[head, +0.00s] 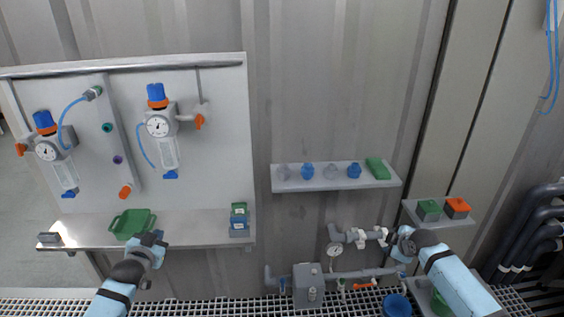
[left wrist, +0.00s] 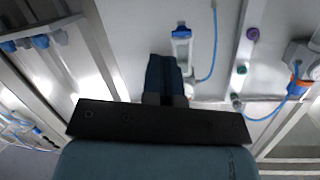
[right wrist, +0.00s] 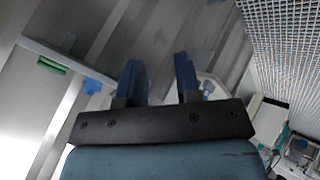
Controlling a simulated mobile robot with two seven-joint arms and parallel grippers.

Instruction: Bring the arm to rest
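My left gripper (head: 153,240) is at the front edge of the left shelf, close to a green tray (head: 133,223). In the left wrist view its two blue fingers (left wrist: 164,76) are together, with nothing seen between them.
A white panel (head: 215,125) carries two gauge units with blue caps. A middle shelf (head: 335,184) holds several small fittings and a green block (head: 377,168). A right shelf (head: 458,220) bears a green and an orange box. Pipework (head: 352,274) runs low.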

